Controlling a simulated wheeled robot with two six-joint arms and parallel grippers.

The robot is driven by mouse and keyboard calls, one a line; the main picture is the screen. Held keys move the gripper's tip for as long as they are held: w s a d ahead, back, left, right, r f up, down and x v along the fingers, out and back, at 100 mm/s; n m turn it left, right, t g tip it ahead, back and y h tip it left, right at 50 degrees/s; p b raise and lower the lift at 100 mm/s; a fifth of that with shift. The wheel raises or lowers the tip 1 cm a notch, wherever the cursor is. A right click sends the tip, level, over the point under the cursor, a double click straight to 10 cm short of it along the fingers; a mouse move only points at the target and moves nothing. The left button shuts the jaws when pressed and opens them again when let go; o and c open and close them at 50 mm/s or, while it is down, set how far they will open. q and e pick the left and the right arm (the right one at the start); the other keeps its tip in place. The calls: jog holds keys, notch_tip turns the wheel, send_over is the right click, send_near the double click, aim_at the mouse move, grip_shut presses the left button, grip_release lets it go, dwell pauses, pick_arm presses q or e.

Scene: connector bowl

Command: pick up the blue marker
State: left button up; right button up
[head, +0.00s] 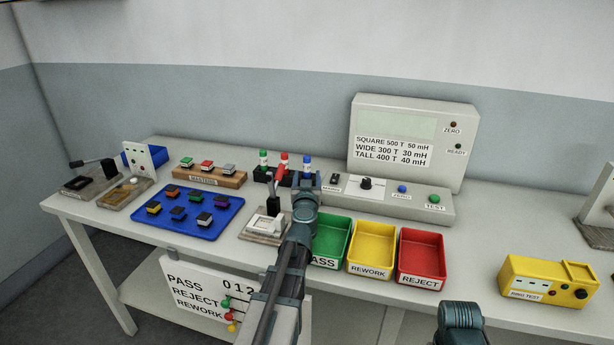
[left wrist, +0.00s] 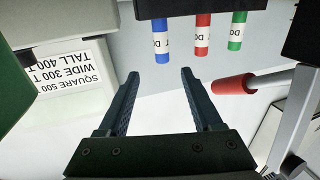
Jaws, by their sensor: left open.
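The blue marker (head: 307,163) stands upright in a dark rack (head: 264,174), at the right end of a row with a red marker (head: 283,163) and a green marker (head: 263,159). In the left wrist view the scene is upside down and the blue marker (left wrist: 161,40) lies ahead, lined up with the gap between my fingers. My left gripper (left wrist: 160,74) is open and empty, its fingertips apart from the marker. In the head view the left gripper (head: 304,180) is just in front of the rack, its fingers hard to make out. My right gripper's fingers do not show.
A grey tester (head: 412,125) stands right of the rack. Green (head: 331,240), yellow (head: 372,246) and red (head: 421,257) bins are at the front. A fixture with a red-tipped lever (left wrist: 235,84) is near my fingers. A blue tray (head: 163,228) lies left.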

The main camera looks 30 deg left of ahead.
aim_at(308, 162)
pick_arm(q)
jog(key=x, duration=0.8)
jog(key=shift+w+a, duration=0.2)
jog(key=shift+x, duration=2.7)
jog(key=shift+s+a, duration=0.1)
jog(key=shift+s, duration=0.05)
grip_shut()
